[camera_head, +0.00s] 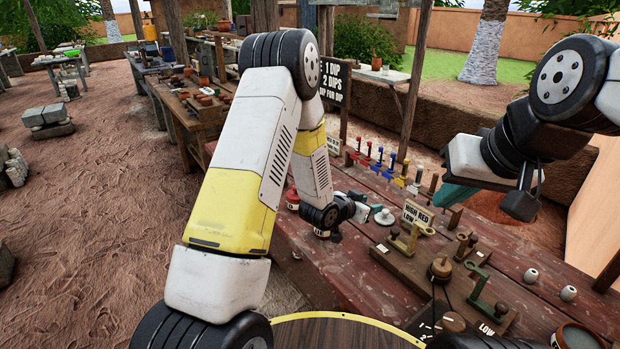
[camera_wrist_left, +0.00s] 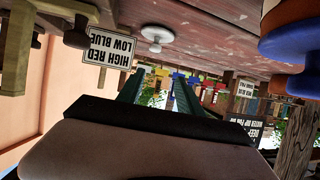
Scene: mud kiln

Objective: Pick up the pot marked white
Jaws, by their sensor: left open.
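My left gripper (camera_head: 358,207) is low over the red wooden table, its fingers apart with nothing seen between them; its fingers also show in the left wrist view (camera_wrist_left: 158,92). A small round white piece with a knob (camera_head: 384,216) lies just beyond it and shows in the wrist view (camera_wrist_left: 155,35). A small pot with a pale label (camera_head: 321,233) is partly hidden below the gripper. A red and white pot (camera_head: 292,199) stands left of it. I cannot read a "white" mark on any pot. My right gripper (camera_head: 487,197) is raised at the right; its jaw opening is unclear.
A sign reading "HIGH RED LOW BLUE" (camera_head: 418,214) stands near the gripper. A row of coloured stands (camera_head: 380,162) lines the table's back. A wooden lever device (camera_head: 440,268) and two small pale pieces (camera_head: 549,284) occupy the right side.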

